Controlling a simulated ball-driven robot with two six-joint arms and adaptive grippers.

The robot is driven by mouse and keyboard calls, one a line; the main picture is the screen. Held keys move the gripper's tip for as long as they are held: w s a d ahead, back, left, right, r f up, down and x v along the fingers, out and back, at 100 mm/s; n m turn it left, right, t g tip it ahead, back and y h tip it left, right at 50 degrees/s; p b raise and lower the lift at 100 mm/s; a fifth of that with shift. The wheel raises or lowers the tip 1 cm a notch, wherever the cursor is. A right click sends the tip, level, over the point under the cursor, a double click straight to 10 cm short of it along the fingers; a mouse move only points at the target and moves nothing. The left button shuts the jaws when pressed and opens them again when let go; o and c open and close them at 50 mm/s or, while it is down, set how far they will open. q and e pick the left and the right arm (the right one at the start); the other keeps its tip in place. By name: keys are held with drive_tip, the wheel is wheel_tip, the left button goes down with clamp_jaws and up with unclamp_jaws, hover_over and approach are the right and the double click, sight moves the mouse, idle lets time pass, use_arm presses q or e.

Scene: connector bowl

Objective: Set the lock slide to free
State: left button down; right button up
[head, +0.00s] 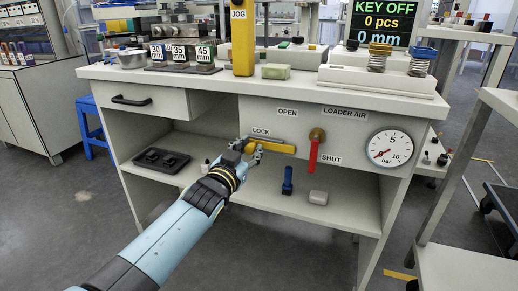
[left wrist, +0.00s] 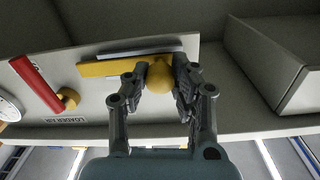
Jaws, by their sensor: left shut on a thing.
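The lock slide is a yellow bar (head: 276,147) on the bench's front panel, just below the LOCK label (head: 261,132). In the left wrist view the yellow bar (left wrist: 108,68) runs to the left of a round yellow knob (left wrist: 160,77), with a grey plate (left wrist: 150,49) behind. My left gripper (head: 252,150) reaches the slide's left end. In the left wrist view its fingers (left wrist: 160,84) are shut on the knob, one on each side. The fingers partly hide the knob, and no FREE label is readable. My right gripper is not in view.
A red valve lever (head: 313,157) hangs down right of the slide, pointing to SHUT. A pressure gauge (head: 390,148) is farther right. A blue-handled object (head: 287,181) and a grey block (head: 318,197) stand on the shelf below. A drawer (head: 140,99) is at left.

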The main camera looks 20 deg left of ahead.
use_arm(q)
drive_tip(key=shift+a, duration=0.45)
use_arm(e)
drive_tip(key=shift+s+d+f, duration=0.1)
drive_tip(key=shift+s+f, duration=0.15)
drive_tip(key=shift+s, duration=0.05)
use_arm(q)
drive_tip(key=c, duration=1)
unclamp_jaws()
drive_tip(key=shift+a, duration=0.2)
drive_tip(key=shift+c, duration=0.2)
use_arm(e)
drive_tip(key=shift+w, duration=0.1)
use_arm(q)
drive_tip(key=s, duration=1.2)
drive_tip(key=shift+a, duration=0.3)
